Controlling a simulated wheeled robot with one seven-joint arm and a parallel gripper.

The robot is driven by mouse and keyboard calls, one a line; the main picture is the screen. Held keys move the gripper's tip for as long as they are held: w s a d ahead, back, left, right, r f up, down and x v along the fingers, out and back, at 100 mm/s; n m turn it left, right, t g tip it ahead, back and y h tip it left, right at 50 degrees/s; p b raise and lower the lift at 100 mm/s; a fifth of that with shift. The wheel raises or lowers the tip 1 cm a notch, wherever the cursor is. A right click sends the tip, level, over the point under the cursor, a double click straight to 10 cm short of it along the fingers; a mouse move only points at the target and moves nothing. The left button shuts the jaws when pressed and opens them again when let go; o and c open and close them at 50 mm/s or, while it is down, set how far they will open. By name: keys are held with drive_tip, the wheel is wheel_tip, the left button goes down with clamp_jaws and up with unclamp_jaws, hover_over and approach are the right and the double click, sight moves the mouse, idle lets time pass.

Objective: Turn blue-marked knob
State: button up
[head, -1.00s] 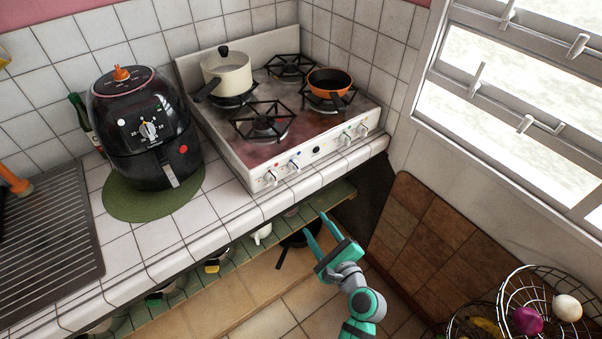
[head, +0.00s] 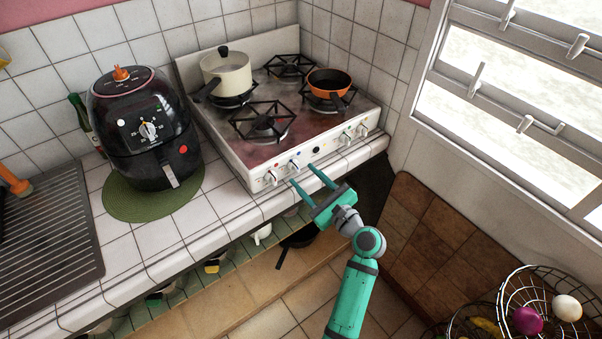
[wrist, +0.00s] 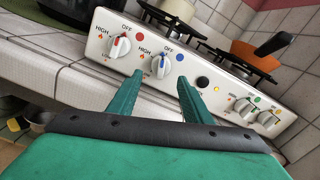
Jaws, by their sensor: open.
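The blue-marked knob (wrist: 161,65) is on the stove's white front panel, second from the left, with a blue dot above it. It also shows small in the head view (head: 294,166). The red-marked knob (wrist: 119,46) is to its left. My gripper (head: 302,174) is open and empty, pointing at the panel a little below and to the right of the blue-marked knob. In the wrist view its two green fingers (wrist: 158,92) are apart; the left fingertip is just below the blue-marked knob. I cannot tell whether it touches.
Two more knobs (wrist: 257,112) and a black round button (wrist: 202,82) are further right on the panel. A cream pot (head: 228,75) and an orange pan (head: 330,82) stand on the burners. A black air fryer (head: 146,128) stands left of the stove.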

drive_tip(key=shift+x, duration=1.45)
drive_tip(key=c, duration=1.1)
drive_tip(key=shift+o, duration=0.2)
